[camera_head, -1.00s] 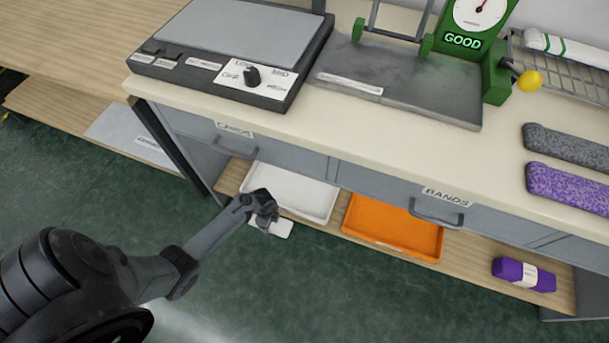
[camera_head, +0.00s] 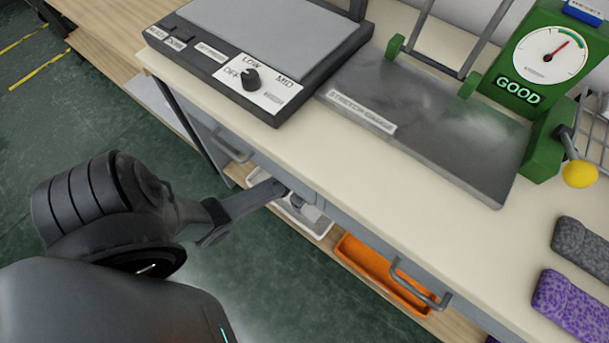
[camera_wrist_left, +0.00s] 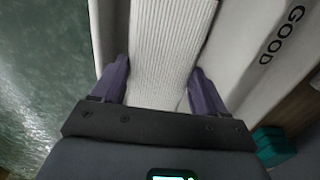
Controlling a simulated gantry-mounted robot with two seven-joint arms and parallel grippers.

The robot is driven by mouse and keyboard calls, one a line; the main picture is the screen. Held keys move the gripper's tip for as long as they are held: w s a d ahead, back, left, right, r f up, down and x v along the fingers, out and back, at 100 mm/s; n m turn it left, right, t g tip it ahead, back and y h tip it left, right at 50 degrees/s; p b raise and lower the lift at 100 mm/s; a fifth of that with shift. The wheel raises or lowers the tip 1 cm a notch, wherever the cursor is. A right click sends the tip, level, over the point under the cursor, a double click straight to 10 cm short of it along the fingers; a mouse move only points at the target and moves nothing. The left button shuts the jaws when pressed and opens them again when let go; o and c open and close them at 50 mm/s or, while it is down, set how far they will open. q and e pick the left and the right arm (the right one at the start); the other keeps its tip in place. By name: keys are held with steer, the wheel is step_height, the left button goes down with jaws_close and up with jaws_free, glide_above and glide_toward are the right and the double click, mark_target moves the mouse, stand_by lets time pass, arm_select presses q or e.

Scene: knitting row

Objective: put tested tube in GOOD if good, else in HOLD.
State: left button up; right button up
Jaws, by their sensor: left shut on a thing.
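My left gripper (camera_wrist_left: 160,88) is shut on a white ribbed tube (camera_wrist_left: 170,45), which runs up and away between the fingers in the left wrist view. A white tray wall marked GOOD (camera_wrist_left: 268,55) is close on the right. I cannot tell whether the tube touches the tray. In the head view my left gripper (camera_head: 308,204) is at the white tray (camera_head: 322,228) on the low shelf, partly hidden by the worktop edge. The tester dial (camera_head: 551,55) stands on the worktop with its sign (camera_head: 518,92) lit green and reading GOOD. My right gripper is not in view.
An orange tray (camera_head: 375,268) sits on the shelf right of the white one. Drawer handles (camera_head: 420,288) project from the worktop front above. A steamer-like unit with a dial (camera_head: 250,79), the stretch plate (camera_head: 430,125) and grey and purple rolls (camera_head: 575,303) occupy the worktop.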

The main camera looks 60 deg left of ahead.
arm_select(q)
steer(key=f, duration=0.1)
steer(key=f+b, duration=0.1)
steer(key=f, duration=0.1)
steer(key=shift+s, duration=0.35)
steer(key=shift+w+r, duration=0.1)
steer(key=shift+w, duration=0.2)
steer(key=shift+s+f+b, duration=0.1)
steer(key=shift+f+b, duration=0.1)
steer(key=shift+b, duration=0.1)
steer(key=o, duration=0.8)
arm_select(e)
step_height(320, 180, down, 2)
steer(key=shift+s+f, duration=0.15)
arm_select(q)
steer(key=shift+r, duration=0.2)
step_height(320, 180, up, 6)
steer(key=p, duration=0.4)
steer(key=shift+f, duration=0.25)
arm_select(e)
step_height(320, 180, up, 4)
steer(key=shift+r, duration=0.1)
